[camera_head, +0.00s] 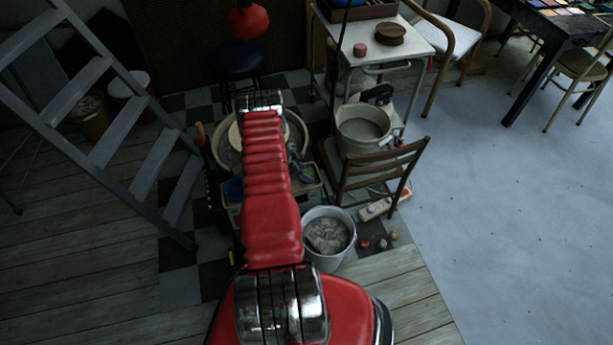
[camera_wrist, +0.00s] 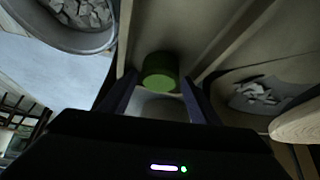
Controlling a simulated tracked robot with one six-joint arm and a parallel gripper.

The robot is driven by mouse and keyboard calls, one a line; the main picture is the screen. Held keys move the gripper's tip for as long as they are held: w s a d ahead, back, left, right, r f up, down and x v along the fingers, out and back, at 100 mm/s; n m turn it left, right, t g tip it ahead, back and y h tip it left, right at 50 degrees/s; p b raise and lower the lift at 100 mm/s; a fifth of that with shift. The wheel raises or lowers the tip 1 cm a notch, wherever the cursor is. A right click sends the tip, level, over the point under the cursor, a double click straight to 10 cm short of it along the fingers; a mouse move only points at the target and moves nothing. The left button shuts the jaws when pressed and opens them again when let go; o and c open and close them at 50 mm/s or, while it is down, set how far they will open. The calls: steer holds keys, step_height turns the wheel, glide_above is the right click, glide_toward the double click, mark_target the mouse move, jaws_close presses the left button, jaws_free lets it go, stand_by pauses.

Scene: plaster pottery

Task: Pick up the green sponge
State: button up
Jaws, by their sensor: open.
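The green sponge (camera_wrist: 160,70), a short round block, shows in the upper middle of the wrist view on a pale surface beside a raised edge. My gripper (camera_wrist: 159,86) is open, with one dark finger on each side of the sponge's near end in the picture. I cannot tell whether the fingers touch it or how far it is from them in depth. In the head view, my red arm reaches over the pottery wheel area, and I cannot make out the sponge or the gripper's fingers there.
A bucket of grey chunks (camera_head: 327,235) stands right of my arm, near a wooden chair (camera_head: 383,170). The wheel's basin (camera_head: 298,132) is partly behind my arm. A stepladder (camera_head: 110,130) stands on the left. The pale floor (camera_head: 510,210) at right is clear.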

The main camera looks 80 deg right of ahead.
steer(key=shift+x, duration=1.1)
steer(key=shift+c, duration=0.3)
steer(key=c, duration=0.8)
